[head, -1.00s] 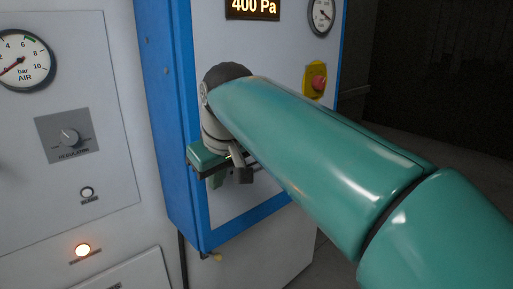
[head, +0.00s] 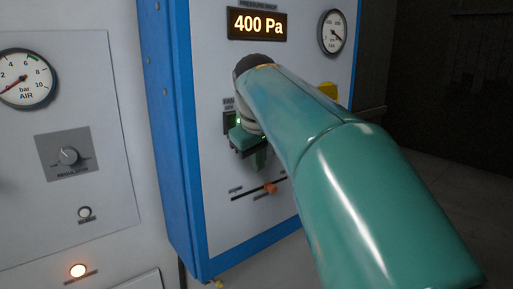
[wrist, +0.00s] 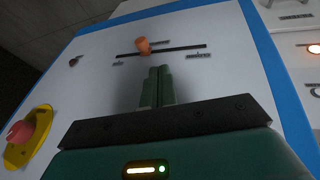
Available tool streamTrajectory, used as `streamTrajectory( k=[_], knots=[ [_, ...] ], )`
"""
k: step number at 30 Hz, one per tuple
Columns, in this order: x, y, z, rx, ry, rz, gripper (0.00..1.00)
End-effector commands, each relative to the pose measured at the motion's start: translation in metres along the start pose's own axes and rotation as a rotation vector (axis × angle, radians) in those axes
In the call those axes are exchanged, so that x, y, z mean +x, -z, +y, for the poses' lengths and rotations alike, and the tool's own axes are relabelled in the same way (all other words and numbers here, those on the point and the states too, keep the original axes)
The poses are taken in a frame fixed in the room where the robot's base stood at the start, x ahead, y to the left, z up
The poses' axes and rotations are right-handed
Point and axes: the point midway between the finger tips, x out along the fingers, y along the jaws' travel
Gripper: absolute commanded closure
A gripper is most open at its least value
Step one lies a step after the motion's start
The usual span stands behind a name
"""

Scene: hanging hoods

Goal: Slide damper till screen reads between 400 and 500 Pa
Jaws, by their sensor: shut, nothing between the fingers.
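The screen (head: 258,24) at the top of the blue-edged panel reads 400 Pa in the head view. The damper is an orange knob (head: 270,188) on a dark horizontal slot low on the panel, right of the slot's middle in the head view. In the wrist view the knob (wrist: 143,46) shows left of the slot's middle, as that view is turned around. My gripper (wrist: 158,70) is shut and empty, its fingertips apart from the knob in the picture. In the head view my gripper (head: 259,166) is above the slot, partly behind my arm.
A yellow-backed red button (wrist: 22,130) is on the panel, mostly hidden by my arm in the head view. A fan switch (head: 230,122) is beside my gripper. A round gauge (head: 333,32) is at the upper right. The left cabinet carries an air gauge (head: 26,78) and regulator knob (head: 68,156).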

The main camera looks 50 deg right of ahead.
Motion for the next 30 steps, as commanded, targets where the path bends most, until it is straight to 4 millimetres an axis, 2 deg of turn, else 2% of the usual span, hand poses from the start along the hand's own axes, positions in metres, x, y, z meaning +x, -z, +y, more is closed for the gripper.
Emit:
streamTrajectory(
  k=[1,6,12,30],
  knots=[
    [0.012,-0.001,0.0,0.0,0.001,-0.004,1.0],
    [0.044,-0.001,0.003,0.001,0.0,-0.003,1.0],
    [0.066,-0.005,0.018,-0.001,0.001,-0.001,1.0],
    [0.077,-0.008,0.029,0.001,-0.001,-0.002,1.0]
  ],
)
